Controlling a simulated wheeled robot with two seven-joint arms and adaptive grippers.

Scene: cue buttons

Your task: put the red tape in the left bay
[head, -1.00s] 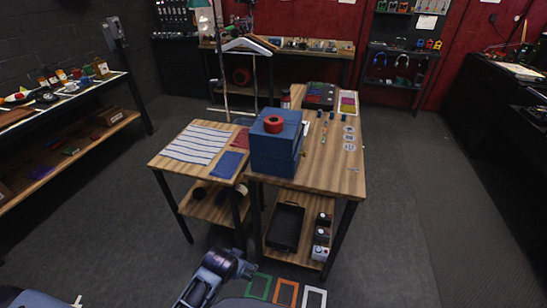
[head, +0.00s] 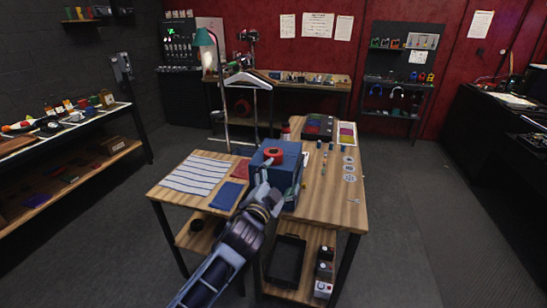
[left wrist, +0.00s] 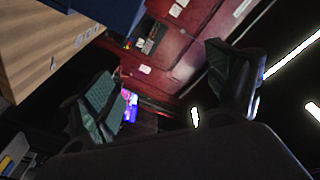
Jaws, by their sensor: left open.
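The red tape (head: 273,154), a roll, lies on top of a blue box (head: 291,170) on the right-hand wooden table. My left gripper (head: 262,178) is in front of the box, just below the tape in the head picture, and covers part of the box's front. In the left wrist view its two fingers (left wrist: 165,90) are spread apart with nothing between them. The blue box also shows at the top left of the left wrist view (left wrist: 110,10); the tape does not. I cannot tell which place is the left bay. My right gripper is not in view.
The left table (head: 165,194) bears a striped cloth (head: 197,174) and a blue mat (head: 227,195). Small items lie along the right side of the box's table (head: 318,207). A black tray (head: 286,262) and small boxes sit on its lower shelf. A stand with a hanger (head: 247,80) is behind.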

